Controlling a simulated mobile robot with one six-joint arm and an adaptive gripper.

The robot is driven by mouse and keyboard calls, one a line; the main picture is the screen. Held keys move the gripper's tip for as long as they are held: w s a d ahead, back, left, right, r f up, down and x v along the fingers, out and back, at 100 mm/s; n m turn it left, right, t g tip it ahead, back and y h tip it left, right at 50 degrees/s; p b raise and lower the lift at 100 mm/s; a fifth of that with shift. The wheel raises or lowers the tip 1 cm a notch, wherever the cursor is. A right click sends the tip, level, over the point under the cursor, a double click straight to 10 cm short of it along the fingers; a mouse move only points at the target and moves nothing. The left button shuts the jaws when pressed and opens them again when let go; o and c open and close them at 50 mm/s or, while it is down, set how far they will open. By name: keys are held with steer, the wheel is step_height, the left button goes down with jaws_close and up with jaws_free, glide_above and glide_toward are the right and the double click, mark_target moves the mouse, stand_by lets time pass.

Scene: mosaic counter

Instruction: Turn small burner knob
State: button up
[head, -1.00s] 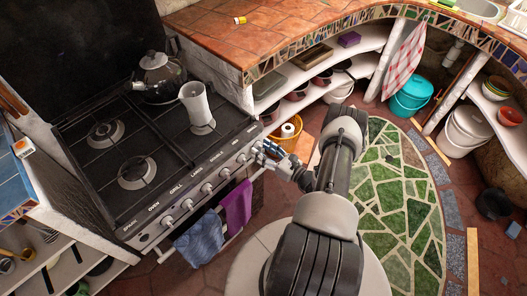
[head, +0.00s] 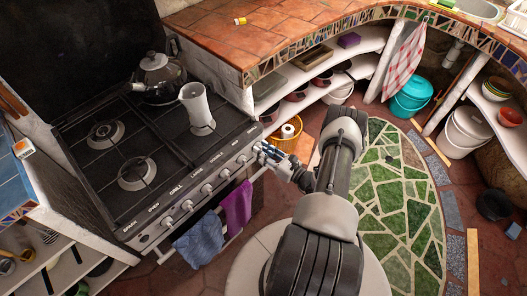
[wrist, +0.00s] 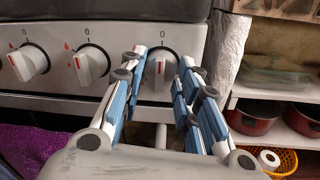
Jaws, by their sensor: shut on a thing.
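The small burner knob (wrist: 158,72) is the rightmost white knob on the stove's front panel. It has a red mark on its face and a 0 printed above it. My gripper (wrist: 159,82) faces it from the front, with blue-padded fingers on both sides of the knob, shut on it. In the head view my gripper (head: 259,149) is at the right end of the knob row, and its fingers hide most of that knob. The stove (head: 167,142) is black on top with a light front panel.
Neighbouring knobs (wrist: 91,64) sit close to the left. A grey jug (head: 197,108) and a kettle (head: 157,78) stand on the stove. Blue and purple towels (head: 200,240) hang from the rail below. A shelf with pots (wrist: 252,118) is at the right.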

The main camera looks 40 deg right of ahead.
steer(key=shift+n, duration=0.3)
steer(key=n, duration=0.8)
steer(key=shift+r+n+g+h, duration=0.1)
steer(key=shift+n+g+h, duration=0.2)
steer(key=n, duration=0.5)
steer(key=shift+r, duration=0.1)
steer(key=n+h, duration=0.1)
steer(key=n, duration=0.3)
steer(key=shift+n, duration=0.3)
steer(key=o, duration=1.1)
steer(key=shift+c, duration=0.2)
